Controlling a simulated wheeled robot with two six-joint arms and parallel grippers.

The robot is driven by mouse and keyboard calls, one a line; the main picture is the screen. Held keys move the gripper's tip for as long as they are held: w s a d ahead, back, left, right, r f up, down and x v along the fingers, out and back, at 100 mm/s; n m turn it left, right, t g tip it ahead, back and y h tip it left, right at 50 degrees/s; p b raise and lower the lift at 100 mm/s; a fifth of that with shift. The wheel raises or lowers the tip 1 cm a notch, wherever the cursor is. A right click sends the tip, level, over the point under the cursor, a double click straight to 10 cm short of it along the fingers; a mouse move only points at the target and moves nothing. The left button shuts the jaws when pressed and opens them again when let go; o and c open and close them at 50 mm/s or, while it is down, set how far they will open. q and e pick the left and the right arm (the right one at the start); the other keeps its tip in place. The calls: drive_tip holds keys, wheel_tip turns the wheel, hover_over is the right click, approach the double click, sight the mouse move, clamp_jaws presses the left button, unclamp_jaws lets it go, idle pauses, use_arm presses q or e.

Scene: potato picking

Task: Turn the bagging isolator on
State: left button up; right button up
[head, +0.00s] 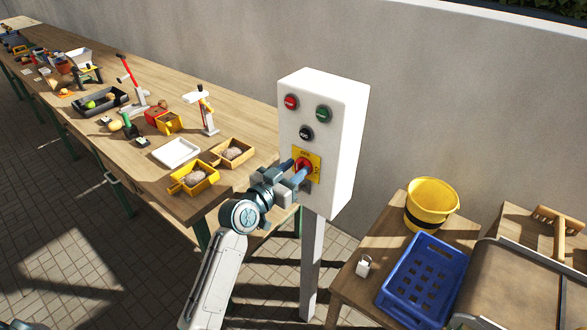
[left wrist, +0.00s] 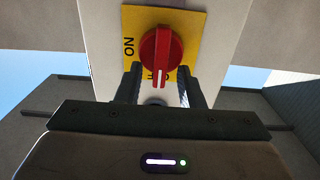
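The isolator's red rotary knob (head: 305,164) sits on a yellow plate (head: 314,177) on the front of a white control box (head: 345,135). In the left wrist view the knob (left wrist: 162,50) has its white mark pointing down, toward partly hidden letters that look like OFF; ON is printed at the plate's left (left wrist: 129,47). My left gripper (head: 296,172) is at the knob, its fingers apart on either side of the knob's lower part in the wrist view (left wrist: 161,82). I cannot tell whether they touch it. My right gripper is out of view.
Red (head: 291,102), green (head: 323,114) and black (head: 306,133) buttons sit above the plate. A post (head: 312,260) carries the box. A long wooden table (head: 215,100) with tools and trays is left; a blue crate (head: 420,275) and yellow bucket (head: 432,203) are right.

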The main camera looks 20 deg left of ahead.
use_arm(q)
clamp_jaws()
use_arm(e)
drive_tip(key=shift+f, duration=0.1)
use_arm(q)
drive_tip(key=shift+f+b, duration=0.15)
drive_tip(key=shift+b, duration=0.4)
use_arm(e)
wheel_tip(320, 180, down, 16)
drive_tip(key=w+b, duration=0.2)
drive_tip(key=b, duration=1.3)
use_arm(q)
drive_tip(key=shift+s+d+f+m+b, duration=0.1)
drive_tip(key=shift+d+f+m+b, duration=0.25)
drive_tip(key=shift+m, duration=2.7)
drive_tip(key=shift+s+d+f+m+b, duration=0.15)
drive_tip(key=shift+m+b, duration=0.35)
drive_tip(key=shift+m, duration=2.5)
drive_tip(key=shift+s+d+f+m+b, duration=0.1)
drive_tip(key=shift+d+f+m+b, duration=0.25)
drive_tip(key=shift+m, duration=2.7)
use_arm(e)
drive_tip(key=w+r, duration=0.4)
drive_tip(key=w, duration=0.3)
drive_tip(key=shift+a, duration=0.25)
